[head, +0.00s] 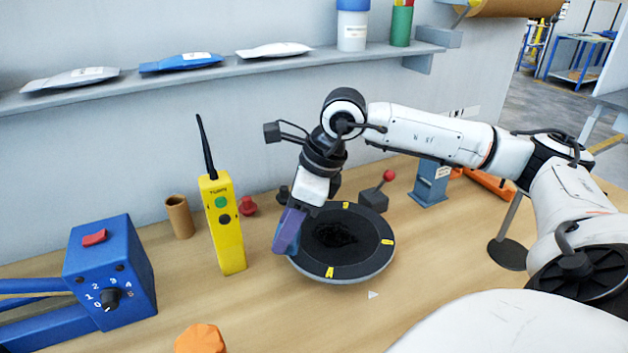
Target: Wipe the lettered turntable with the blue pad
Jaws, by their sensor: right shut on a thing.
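The turntable (352,268) is a round dark disc with a pale rim and yellow marks around its edge, too small to read as letters. A black smudge (332,234) covers its middle. My right gripper (291,228) reaches down at the disc's left edge and is shut on the blue pad (281,246). Most of the pad is hidden by the purple fingers. The pad overlaps the disc's left rim in the head view; I cannot tell whether it touches the surface. My left gripper is not in view.
A yellow pendant (223,225) with an antenna stands left of the turntable, near a cardboard tube (179,217). A blue control box (109,270) is at the far left. An orange knob (200,339) is at the front. A small red-knobbed lever (374,196) stands behind the disc.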

